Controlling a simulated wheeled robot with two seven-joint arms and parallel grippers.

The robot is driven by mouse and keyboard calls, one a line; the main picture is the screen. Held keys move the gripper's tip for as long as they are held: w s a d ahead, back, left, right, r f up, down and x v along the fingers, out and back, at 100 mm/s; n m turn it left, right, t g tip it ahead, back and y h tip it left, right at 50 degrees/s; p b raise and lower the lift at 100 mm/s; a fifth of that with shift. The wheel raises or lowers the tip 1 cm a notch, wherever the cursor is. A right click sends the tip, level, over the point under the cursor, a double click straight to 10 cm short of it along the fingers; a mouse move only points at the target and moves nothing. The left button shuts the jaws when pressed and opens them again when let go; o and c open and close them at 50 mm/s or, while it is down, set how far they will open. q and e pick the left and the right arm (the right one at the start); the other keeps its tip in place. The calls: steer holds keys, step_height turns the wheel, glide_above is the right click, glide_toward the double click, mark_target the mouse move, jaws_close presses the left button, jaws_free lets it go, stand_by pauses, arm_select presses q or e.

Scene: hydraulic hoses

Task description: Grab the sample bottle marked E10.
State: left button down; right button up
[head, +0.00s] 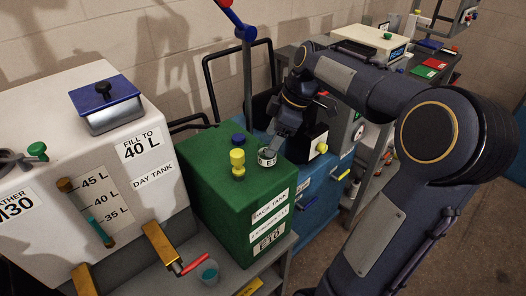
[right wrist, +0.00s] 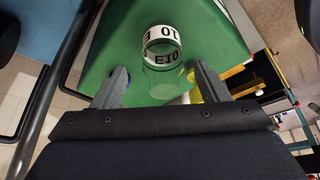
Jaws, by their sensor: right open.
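The sample bottle (head: 267,157) is small and clear with a white band, and stands on top of the green pack tank (head: 225,165). In the right wrist view the band on the bottle (right wrist: 162,60) reads E10. My right gripper (head: 277,147) reaches down to the tank top, close to the bottle. In the right wrist view its two fingers (right wrist: 160,82) are open, one on each side of the bottle's near part. I cannot tell whether they touch it. My left gripper is not in view.
Yellow and blue caps (head: 238,160) stand on the tank top left of the bottle. The white day tank (head: 130,160) is at the left, with a cup (head: 207,272) below its tap. A blue cabinet (head: 318,200) stands right of the green tank. Black tubing (head: 208,80) rises behind.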

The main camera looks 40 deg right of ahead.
steer(key=x, duration=0.5)
steer(key=shift+s+f, duration=0.2)
steer(key=shift+s, duration=0.05)
steer(key=shift+c, duration=0.5)
steer(key=c, duration=1)
